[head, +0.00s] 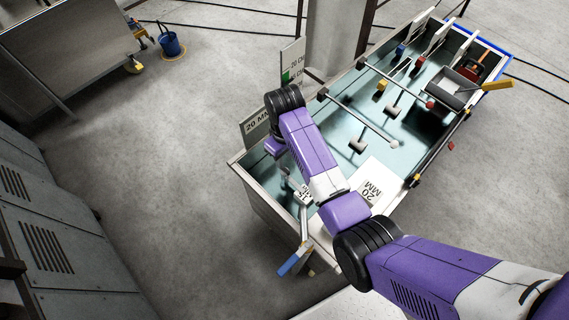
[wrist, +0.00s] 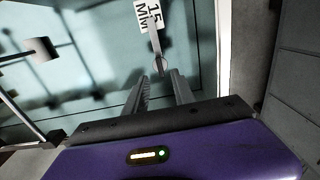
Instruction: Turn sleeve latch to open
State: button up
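My gripper (wrist: 160,76) is open, its two dark fingers apart with nothing visibly clamped. It hangs over the near-left end of the trough. In the wrist view a thin metal lever (wrist: 155,42), probably the sleeve latch, runs down from a white "15 MM" tag (wrist: 148,14). Its lower end shows between or just beyond the fingertips; contact cannot be told. In the head view my gripper (head: 285,172) is small and partly hidden by my arm, near a tag (head: 303,196) and a metal bar (head: 304,222). A blue-handled lever (head: 295,260) sits at the trough's near edge.
The long trough (head: 247,180) has a pale green floor and raised metal walls. Grey cabinets (head: 50,240) stand left, beyond clear floor.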

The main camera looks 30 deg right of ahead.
aim_at(285, 169)
jog(key=shift+f, duration=3.1)
grip_shut()
